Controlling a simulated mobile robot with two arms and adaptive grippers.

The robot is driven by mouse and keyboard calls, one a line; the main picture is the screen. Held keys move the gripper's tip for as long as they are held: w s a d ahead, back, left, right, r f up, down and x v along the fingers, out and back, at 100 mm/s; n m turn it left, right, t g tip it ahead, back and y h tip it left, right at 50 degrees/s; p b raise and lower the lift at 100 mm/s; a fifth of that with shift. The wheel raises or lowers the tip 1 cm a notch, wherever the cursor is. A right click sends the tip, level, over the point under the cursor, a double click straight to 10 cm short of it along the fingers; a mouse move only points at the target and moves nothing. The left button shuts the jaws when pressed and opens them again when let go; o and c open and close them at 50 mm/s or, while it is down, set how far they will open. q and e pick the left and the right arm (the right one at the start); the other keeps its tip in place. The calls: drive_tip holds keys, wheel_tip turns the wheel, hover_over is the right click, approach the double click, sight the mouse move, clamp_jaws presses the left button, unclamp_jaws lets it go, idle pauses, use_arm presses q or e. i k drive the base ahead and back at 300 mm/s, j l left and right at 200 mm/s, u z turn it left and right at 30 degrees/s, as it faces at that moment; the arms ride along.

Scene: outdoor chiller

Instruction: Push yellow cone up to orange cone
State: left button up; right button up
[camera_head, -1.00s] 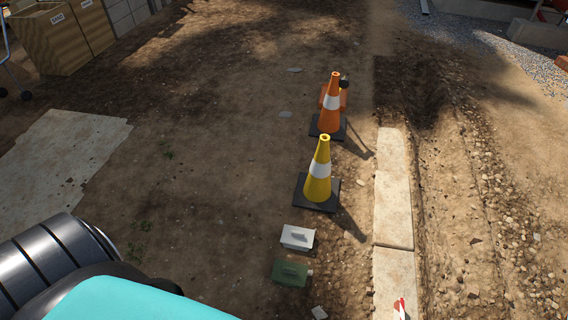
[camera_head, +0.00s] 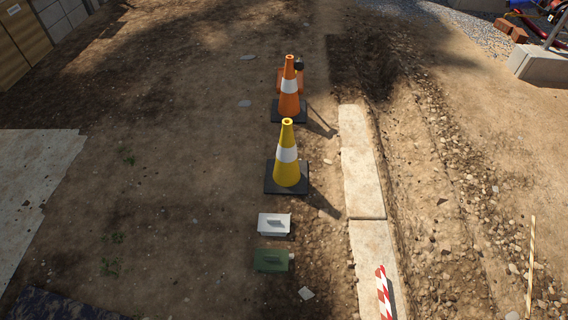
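The yellow cone (camera_head: 286,172) has a white band and a black square base, and stands upright on the dirt near the middle of the head view. The orange cone (camera_head: 289,100), also with a white band and black base, stands upright farther off, almost straight behind it. A strip of dirt shows between the two bases, so they are apart. Neither of my grippers shows in the head view.
A white box (camera_head: 274,224) and a green box (camera_head: 271,260) lie in front of the yellow cone. The dirt left of the cones is open.

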sight(285, 175)
drive_tip(key=i+j+z, duration=0.1)
drive_tip(key=j, duration=0.3)
drive_tip(key=i+j+z, duration=0.1)
drive_tip(key=j, duration=0.3)
drive_tip(key=i+j+z, duration=0.3)
drive_tip(key=j, duration=0.35)
drive_tip(key=i+j+z, duration=0.15)
drive_tip(key=i+j, duration=0.15)
drive_tip(key=i+j+z, duration=0.15)
drive_tip(key=j, duration=0.25)
drive_tip(key=i+j+z, duration=0.2)
drive_tip(key=j, duration=0.2)
